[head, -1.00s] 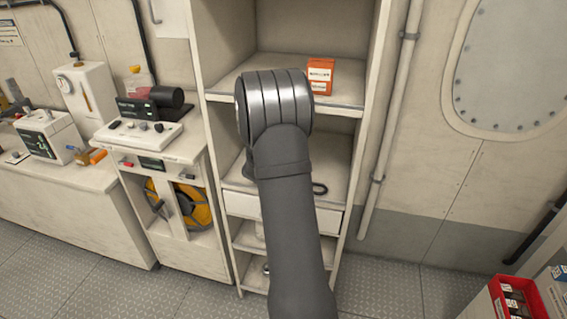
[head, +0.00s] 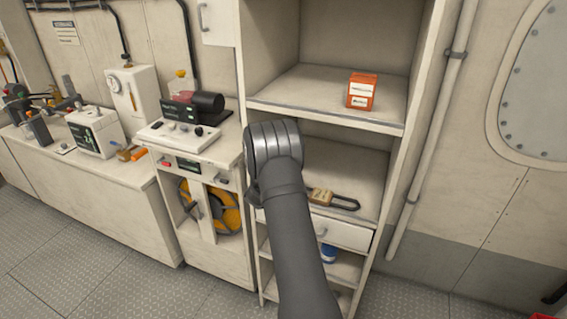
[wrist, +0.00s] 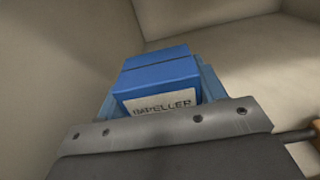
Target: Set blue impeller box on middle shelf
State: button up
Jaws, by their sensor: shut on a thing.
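The blue impeller box (wrist: 160,75) fills the middle of the wrist view, with a pale label reading IMPELLER facing me. My gripper (wrist: 160,98) is shut on it; the grey plate in front hides its lower part. In the head view my arm's wrist hides both gripper and box at the left of the middle compartment. The middle shelf (head: 345,172) is under the shelf with the orange box. Pale walls surround the box in the wrist view. I cannot tell whether the box touches the shelf.
An orange box (head: 361,91) stands on the shelf above. A drawer (head: 340,233) is below, then a lower shelf with a blue-and-white item (head: 328,254).

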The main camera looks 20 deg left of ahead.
jog(key=shift+f, duration=0.25)
jog(key=o, duration=1)
jog(key=shift+f, duration=0.1)
jog(key=shift+s, duration=0.25)
jog(key=s, duration=1.1)
jog(key=shift+s+r, duration=0.2)
jog(key=shift+s, duration=0.1)
jog(key=shift+w, duration=0.1)
